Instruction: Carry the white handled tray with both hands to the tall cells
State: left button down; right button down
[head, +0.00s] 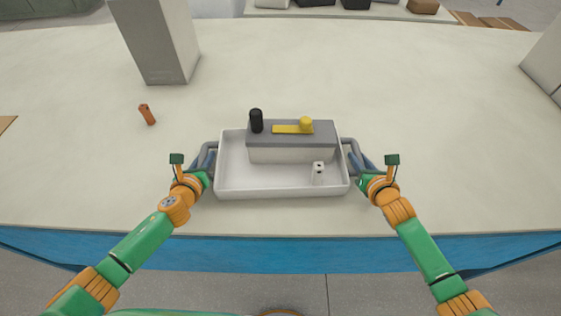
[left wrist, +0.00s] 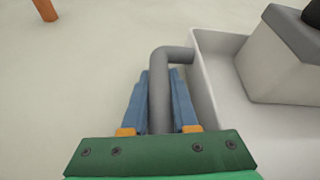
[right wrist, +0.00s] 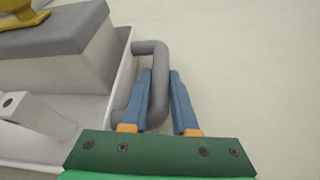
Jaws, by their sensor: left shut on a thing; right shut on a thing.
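The white tray (head: 232,175) with grey handles is at the front middle of the table in the head view. My left gripper (head: 208,160) is shut on the tray's left handle (left wrist: 160,90), which runs between its blue fingers. My right gripper (head: 358,162) is shut on the right handle (right wrist: 158,85). I cannot tell whether the tray touches the table. An orange-brown cell (head: 147,114) lies apart on the table at left.
A tall grey block (head: 160,40) stands at the back left of the pale table (head: 420,90). A light box edge (head: 545,62) shows at the far right. The table right of and behind the tray is clear. The blue front edge (head: 290,253) is close in front.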

pick_arm(q)
jog(key=shift+r, duration=0.1)
